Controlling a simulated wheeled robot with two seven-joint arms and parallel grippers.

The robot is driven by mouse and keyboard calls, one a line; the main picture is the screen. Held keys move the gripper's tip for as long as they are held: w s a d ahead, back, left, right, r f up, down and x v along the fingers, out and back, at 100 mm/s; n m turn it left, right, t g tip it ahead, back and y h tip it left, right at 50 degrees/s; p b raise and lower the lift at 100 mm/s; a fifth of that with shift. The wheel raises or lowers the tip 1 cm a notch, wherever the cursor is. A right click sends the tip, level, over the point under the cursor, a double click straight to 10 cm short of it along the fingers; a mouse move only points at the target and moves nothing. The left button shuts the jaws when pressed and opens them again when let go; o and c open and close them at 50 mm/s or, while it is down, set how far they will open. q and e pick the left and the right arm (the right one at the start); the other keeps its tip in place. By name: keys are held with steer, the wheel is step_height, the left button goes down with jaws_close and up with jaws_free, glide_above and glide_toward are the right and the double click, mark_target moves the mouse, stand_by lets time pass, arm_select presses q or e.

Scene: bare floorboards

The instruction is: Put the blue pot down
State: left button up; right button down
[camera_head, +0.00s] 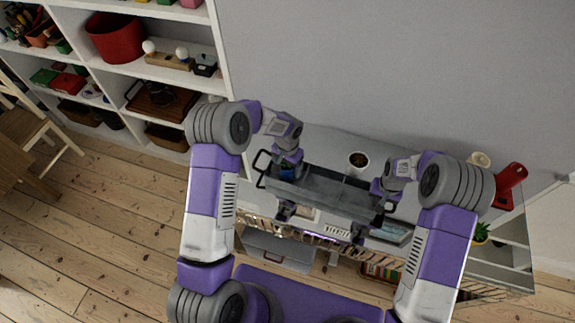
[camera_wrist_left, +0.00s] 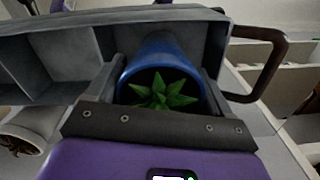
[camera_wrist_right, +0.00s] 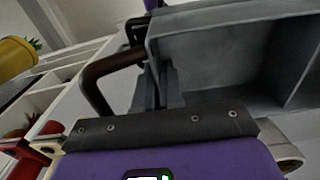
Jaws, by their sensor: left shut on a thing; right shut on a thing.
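The blue pot (camera_wrist_left: 135,65) holds a spiky green plant (camera_wrist_left: 165,95). My left gripper (camera_head: 288,165) is shut on the pot, with one finger on each side of it in the left wrist view (camera_wrist_left: 165,85). My right gripper (camera_head: 382,192) is shut on the tray's right end wall, beside a dark handle (camera_wrist_right: 105,75), in the right wrist view (camera_wrist_right: 160,85).
The tray is over a white shelf unit against the wall. A white pot with dark contents (camera_head: 358,163) stands behind it. A red object (camera_head: 510,185) and a yellow pot with a plant (camera_head: 480,234) are at the right. Shelves with a red bin (camera_head: 115,38) stand left.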

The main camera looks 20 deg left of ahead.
arm_select(q)
steer(key=shift+f, duration=0.1)
steer(key=o, duration=1.3)
step_height(320, 180, up, 12)
steer(key=shift+r, duration=0.15)
arm_select(e)
steer(key=c, duration=1.2)
jaws_free()
